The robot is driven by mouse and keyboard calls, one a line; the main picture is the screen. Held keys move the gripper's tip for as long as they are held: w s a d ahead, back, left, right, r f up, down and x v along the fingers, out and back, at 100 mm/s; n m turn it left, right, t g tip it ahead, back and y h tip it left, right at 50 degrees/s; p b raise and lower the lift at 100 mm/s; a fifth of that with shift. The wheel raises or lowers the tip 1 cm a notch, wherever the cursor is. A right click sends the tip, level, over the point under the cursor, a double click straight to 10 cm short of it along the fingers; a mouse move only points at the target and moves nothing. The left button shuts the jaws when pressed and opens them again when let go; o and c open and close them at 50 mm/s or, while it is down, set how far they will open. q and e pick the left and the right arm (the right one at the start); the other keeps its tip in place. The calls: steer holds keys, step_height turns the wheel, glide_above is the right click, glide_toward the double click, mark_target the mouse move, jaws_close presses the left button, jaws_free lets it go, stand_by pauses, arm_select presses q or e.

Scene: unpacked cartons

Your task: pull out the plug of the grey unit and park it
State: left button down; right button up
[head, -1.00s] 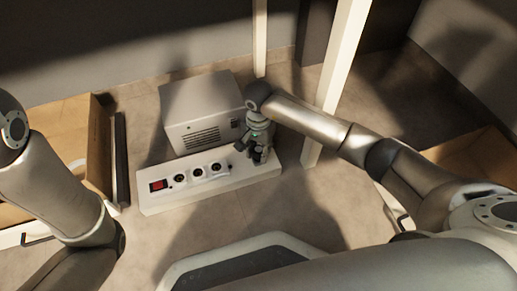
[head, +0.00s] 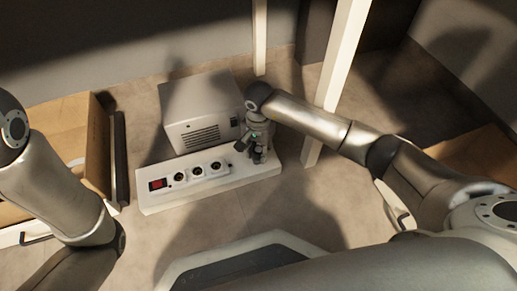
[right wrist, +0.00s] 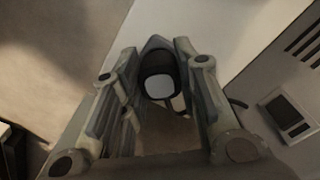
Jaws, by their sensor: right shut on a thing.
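The grey unit (head: 200,106), a box with a vented front, stands behind a white board (head: 155,203) on the floor. My right gripper (head: 257,156) points down at the right end of this board, beside the unit's front right corner. In the right wrist view, my right gripper (right wrist: 158,68) is shut on a dark plug (right wrist: 157,62) with a pale end face. The gripper hides the spot below it in the head view, so I cannot tell whether the plug is seated in a socket. My left arm shows at the left, but its gripper is out of view.
The board carries a red switch (head: 158,184) and three round sockets (head: 198,171). White posts (head: 340,75) rise close behind my right arm.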

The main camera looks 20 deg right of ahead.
mark_target(259, 150)
steer(key=shift+f, duration=0.25)
stand_by(0.4)
steer(key=o, duration=1.2)
step_height(259, 150, up, 11)
steer(key=shift+r, duration=0.5)
steer(key=shift+s, duration=0.1)
